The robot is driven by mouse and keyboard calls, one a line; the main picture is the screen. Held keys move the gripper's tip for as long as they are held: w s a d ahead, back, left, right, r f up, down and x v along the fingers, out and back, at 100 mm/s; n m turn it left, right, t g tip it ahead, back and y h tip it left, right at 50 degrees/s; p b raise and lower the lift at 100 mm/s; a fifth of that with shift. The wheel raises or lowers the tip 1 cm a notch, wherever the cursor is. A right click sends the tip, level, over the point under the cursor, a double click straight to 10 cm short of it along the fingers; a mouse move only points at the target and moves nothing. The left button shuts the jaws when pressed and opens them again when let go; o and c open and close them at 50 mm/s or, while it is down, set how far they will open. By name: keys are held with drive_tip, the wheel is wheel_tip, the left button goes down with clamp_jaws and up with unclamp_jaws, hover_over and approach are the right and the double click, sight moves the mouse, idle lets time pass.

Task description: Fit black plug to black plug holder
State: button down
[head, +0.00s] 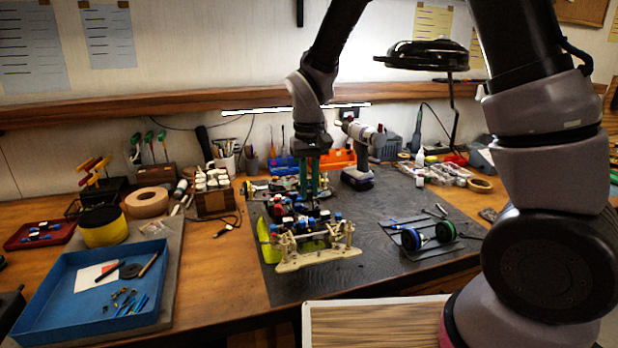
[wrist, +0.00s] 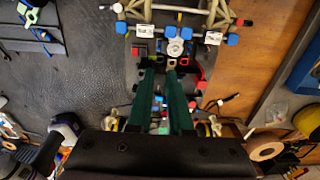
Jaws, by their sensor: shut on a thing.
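My gripper (head: 311,190) reaches down over the RC car chassis (head: 318,252) on the dark mat. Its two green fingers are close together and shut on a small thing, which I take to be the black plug. The plug is mostly hidden at the fingertips, and its tilt cannot be told. In the wrist view the fingertips (wrist: 163,72) are over the middle of the car, beside small black and red connector blocks (wrist: 195,74). I cannot tell for certain which dark part is the black plug holder, or whether the plug touches it.
A drill (head: 361,150) stands behind the car. A wheel axle assembly (head: 424,236) lies to the right on the mat (head: 375,272). A blue tray (head: 58,300) and a yellow-and-black container (head: 103,227) are at the left. Bare mat lies between car and axle.

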sight(309, 200)
drive_tip(key=shift+f, duration=1.15)
drive_tip(key=shift+f, duration=1.05)
idle(0.7)
drive_tip(key=c, duration=0.8)
unclamp_jaws()
drive_tip(key=shift+f, duration=0.1)
drive_tip(key=shift+o, duration=0.2)
wheel_tip(309, 200, up, 11)
drive_tip(key=shift+f, duration=0.1)
